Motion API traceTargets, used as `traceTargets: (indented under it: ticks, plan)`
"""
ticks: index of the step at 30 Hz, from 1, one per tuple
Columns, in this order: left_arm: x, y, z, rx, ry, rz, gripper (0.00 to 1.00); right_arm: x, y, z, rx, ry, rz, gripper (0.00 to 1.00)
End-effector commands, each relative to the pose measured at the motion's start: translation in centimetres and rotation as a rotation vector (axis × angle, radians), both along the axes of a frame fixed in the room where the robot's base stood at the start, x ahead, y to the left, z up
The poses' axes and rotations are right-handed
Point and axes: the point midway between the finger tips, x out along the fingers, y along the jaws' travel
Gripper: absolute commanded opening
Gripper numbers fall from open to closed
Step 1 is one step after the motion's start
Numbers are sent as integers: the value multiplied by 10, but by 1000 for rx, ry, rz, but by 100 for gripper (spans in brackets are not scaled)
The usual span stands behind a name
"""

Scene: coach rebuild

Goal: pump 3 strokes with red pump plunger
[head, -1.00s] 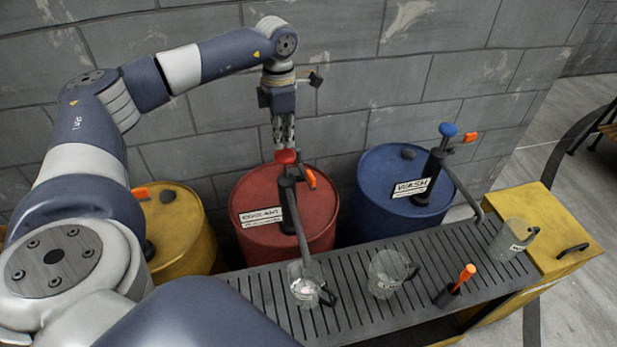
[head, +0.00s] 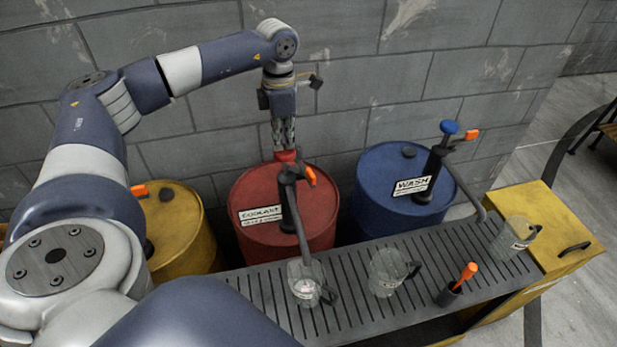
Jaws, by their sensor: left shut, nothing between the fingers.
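The red pump plunger (head: 285,156) is on the black pump (head: 289,190) of the red drum (head: 255,195), which is labelled COOLANT. Its red knob is close above the pump body. My left gripper (head: 284,146) points down, shut and empty, with its fingertips at the top of the knob. They appear to touch it, but the exact contact is hard to tell. The pump's spout runs down to a clear jug (head: 301,281) with a dark handle on the slatted bench. The jug's fill level is unclear. My right gripper is not in view.
A blue drum (head: 382,190) labelled WASH with a blue plunger (head: 449,128) stands to the right. A yellow drum (head: 180,235) stands left. The slatted bench (head: 345,320) carries another jug (head: 386,272), an orange-handled tool (head: 463,275) and a third jug (head: 515,234).

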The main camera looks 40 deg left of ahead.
Motion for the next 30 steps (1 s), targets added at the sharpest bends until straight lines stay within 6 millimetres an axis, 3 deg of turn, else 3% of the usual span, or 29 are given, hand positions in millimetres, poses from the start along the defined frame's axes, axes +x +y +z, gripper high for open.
traceTargets:
  ticks: [30]
  plan:
    - [-1, -1, -38, 0, 3, -1, 0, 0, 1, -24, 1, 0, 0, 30]
